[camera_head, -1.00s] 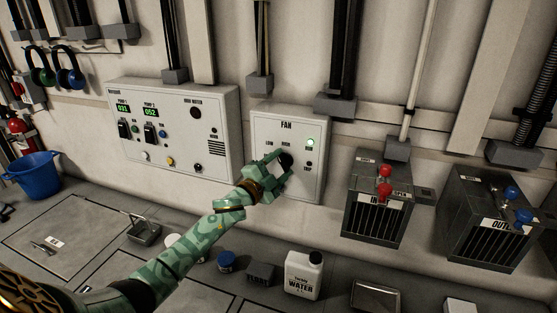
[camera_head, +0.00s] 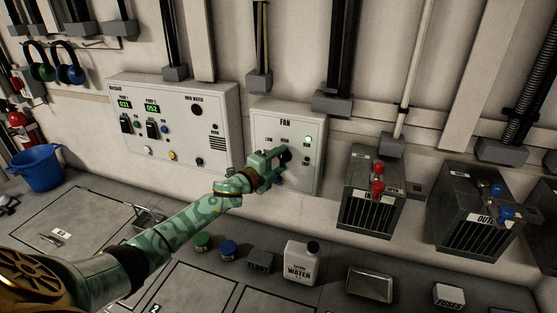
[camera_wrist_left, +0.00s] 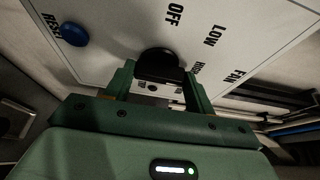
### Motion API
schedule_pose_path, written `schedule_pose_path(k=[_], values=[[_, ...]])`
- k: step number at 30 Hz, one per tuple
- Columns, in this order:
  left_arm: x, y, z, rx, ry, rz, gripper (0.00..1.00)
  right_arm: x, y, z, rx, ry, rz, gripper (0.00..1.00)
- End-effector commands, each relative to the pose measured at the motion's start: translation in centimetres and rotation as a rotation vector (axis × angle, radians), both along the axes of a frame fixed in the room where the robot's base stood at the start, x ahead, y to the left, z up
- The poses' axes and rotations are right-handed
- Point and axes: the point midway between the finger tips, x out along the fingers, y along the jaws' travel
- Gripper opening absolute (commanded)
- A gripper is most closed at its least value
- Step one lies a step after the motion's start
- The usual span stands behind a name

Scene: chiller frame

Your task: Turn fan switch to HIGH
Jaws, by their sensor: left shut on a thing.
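The white fan panel (camera_head: 262,122) is on the wall, with the label FAN at its top and a lit green light (camera_head: 308,139) at its upper right. Its black fan switch (camera_head: 286,155) is partly hidden by my left gripper (camera_head: 276,160), which is shut on it. In the left wrist view, the switch (camera_wrist_left: 158,62) sits between the two green fingers (camera_wrist_left: 160,84). The labels OFF and LOW are readable there; HIGH is close to the right finger. I cannot tell where the switch points. My right gripper is not in view.
A larger control box (camera_head: 205,145) with displays and switches is left of the fan panel. Two dark vent boxes with red (camera_head: 377,187) and blue (camera_head: 507,213) handles are at right. A white water jug (camera_head: 301,262) and small containers stand below. A blue reset button (camera_wrist_left: 75,34) shows in the wrist view.

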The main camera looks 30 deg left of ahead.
Motion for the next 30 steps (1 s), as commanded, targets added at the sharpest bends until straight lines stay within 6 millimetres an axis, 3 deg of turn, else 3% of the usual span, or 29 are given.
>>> schedule_pose_path(k=[8,9,11,23,30], values=[[-0.1,-0.1,-0.3,0.005,0.004,-0.001,0.32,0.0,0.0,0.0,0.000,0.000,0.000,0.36],[-0.1,-0.1,-0.3,0.005,0.004,-0.001,0.60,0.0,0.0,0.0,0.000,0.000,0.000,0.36],[-0.1,-0.1,-0.3,0.005,0.004,-0.001,0.76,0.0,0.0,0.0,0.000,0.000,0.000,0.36],[-0.9,0.1,-0.1,0.001,0.003,0.000,0.76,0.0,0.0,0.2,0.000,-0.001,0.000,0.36],[-6.3,0.9,-0.2,0.003,0.006,-0.002,0.76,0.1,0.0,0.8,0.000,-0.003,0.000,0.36]])
